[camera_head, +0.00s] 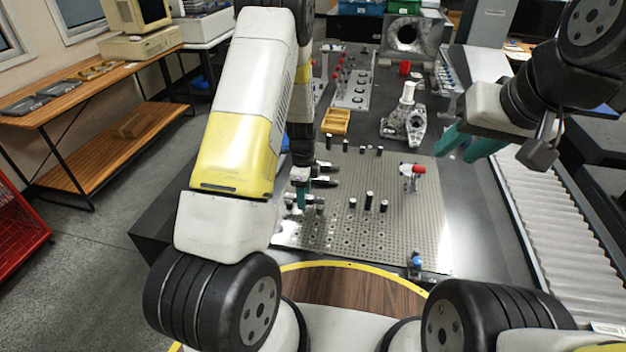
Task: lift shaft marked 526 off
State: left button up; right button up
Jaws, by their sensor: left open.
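Several short black-and-silver pieces lie on their sides near the left edge of the perforated metal plate (420,215), among them an upper one (326,167) and a lower one (324,182). No number is legible, so I cannot tell which is the shaft marked 526. My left gripper (301,192) points down right beside these pieces, with a teal fingertip showing. It is open, and my own forearm hides part of it and the area to its left. My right gripper (468,146) is raised at the right, its two teal fingers apart and nothing seen between them.
Upright dark pins stand mid-plate (369,201) and along its back edge (345,145). A red-and-blue fixture (412,176) stands at the right, a blue-topped one (415,262) at the front. A yellow tray (336,121) and metal casting (404,125) lie behind.

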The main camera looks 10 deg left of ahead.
pick_arm(q)
jog(key=shift+f, duration=0.15)
grip_shut()
dwell(1.4)
